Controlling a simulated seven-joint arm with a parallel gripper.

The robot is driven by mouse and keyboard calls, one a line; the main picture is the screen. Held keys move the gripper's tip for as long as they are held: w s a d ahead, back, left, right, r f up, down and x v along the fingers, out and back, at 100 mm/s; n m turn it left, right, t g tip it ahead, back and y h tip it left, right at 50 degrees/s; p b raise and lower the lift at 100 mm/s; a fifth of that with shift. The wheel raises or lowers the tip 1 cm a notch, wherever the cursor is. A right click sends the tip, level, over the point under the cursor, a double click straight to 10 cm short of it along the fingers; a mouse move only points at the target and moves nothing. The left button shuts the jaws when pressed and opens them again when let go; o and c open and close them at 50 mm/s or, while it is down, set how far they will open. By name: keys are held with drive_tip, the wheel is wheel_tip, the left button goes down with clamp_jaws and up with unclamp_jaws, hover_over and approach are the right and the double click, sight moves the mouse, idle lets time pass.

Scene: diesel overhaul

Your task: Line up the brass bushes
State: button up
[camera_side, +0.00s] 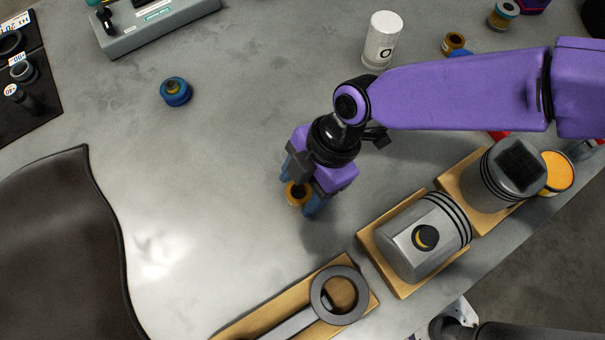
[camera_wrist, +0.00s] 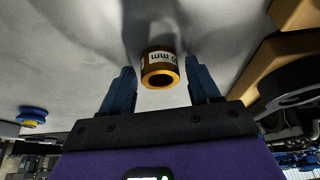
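My gripper (camera_side: 299,190) is over the middle of the bench, pointing down, with its blue fingers apart. A brass bush (camera_side: 299,197) with a white printed label is between the fingers. In the wrist view the bush (camera_wrist: 161,72) has a visible gap on each side, so the fingers do not touch it. Another brass bush (camera_side: 455,41) stands at the back right, behind my arm. A blue ringed piece with a brass-coloured centre (camera_side: 175,91) stands at the left. A similar piece with a grey-blue top (camera_side: 503,14) is at the far back right.
Two pistons (camera_side: 425,240) (camera_side: 497,176) lie in wooden cradles at the right. A connecting rod (camera_side: 338,294) lies on a wooden block in front. A white canister (camera_side: 382,40) stands behind. A dark curved panel (camera_side: 60,240) fills the left front. The bench's middle left is clear.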

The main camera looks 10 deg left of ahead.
idle(0.3)
drive_tip(key=v, duration=1.2)
drive_tip(key=shift+r, duration=0.15)
drive_tip(key=shift+d, duration=0.1)
drive_tip(key=d+r+m, duration=0.1)
drive_tip(key=d+m, duration=0.1)
drive_tip(key=d, duration=0.5)
drive_tip(key=w+d+r+m+t+h, duration=0.1)
drive_tip(key=d+r+m, duration=0.1)
drive_tip(key=d, duration=0.6)
drive_tip(key=d+r+m, duration=0.2)
drive_tip(key=d, duration=0.6)
drive_tip(key=shift+w+d+m+t, duration=0.2)
drive_tip(key=shift+w+m+t, duration=0.1)
drive_tip(key=shift+w+m, duration=0.1)
drive_tip(key=s+d+m+t+h, duration=0.1)
drive_tip(key=s+d+m, duration=0.2)
drive_tip(key=d, duration=1)
drive_tip(key=s+d+f+m, duration=0.1)
drive_tip(key=s+d+m, duration=0.3)
drive_tip(key=d, duration=0.9)
drive_tip(key=shift+s+d+m+t+h, duration=0.2)
drive_tip(key=shift+s+m+t+h, duration=0.1)
drive_tip(key=shift+t+h, duration=0.1)
